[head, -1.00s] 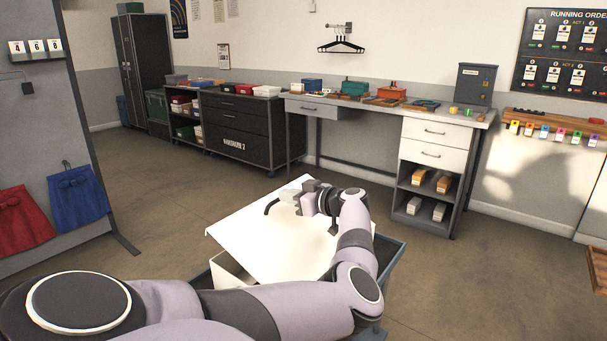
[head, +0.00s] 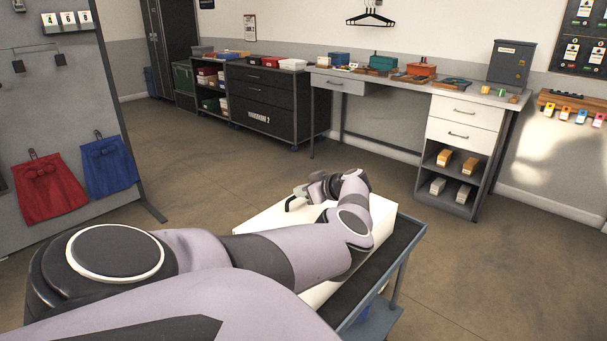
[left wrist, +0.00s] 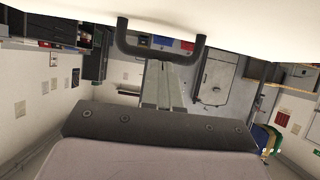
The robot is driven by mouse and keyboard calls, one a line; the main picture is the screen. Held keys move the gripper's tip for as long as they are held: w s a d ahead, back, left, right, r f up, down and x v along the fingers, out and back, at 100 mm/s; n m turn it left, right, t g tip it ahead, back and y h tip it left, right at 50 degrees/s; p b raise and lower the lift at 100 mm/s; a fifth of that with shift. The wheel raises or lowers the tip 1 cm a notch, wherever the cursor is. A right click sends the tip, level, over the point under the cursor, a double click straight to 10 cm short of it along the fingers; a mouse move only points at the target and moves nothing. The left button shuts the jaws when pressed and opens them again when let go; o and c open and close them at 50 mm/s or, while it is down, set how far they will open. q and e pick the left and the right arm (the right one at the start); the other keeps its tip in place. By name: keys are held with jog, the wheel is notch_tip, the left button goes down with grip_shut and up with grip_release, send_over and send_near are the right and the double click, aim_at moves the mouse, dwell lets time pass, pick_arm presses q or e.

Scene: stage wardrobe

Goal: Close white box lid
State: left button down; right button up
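The white box (head: 383,232) sits on a cart, largely hidden behind my left arm. Its white lid (head: 262,218) looks low and nearly level in the head view. I cannot tell whether it meets the rim. The lid's dark handle (head: 291,203) is beside my left gripper (head: 301,192). In the left wrist view, the lid's white surface (left wrist: 235,12) fills the top, with the handle (left wrist: 160,53) below it. My left gripper (left wrist: 165,68) has its fingers together, their tips at the handle bar. Contact is unclear. My right gripper is out of view.
The dark-topped blue-grey cart (head: 385,262) stands under the box. A workbench (head: 345,72) and drawer unit (head: 464,128) line the back wall. A partition (head: 55,120) with red and blue garments stands left. Open floor lies around the cart.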

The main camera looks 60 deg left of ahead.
pick_arm(q)
jog(key=shift+s+f, duration=0.1)
jog(key=w+d+r+p, duration=0.2)
jog(key=d+r+p, duration=0.2)
jog(key=d+r, duration=0.4)
jog(key=shift+w+d+r, duration=0.4)
jog(key=shift+r, duration=0.5)
jog(key=shift+a, duration=0.1)
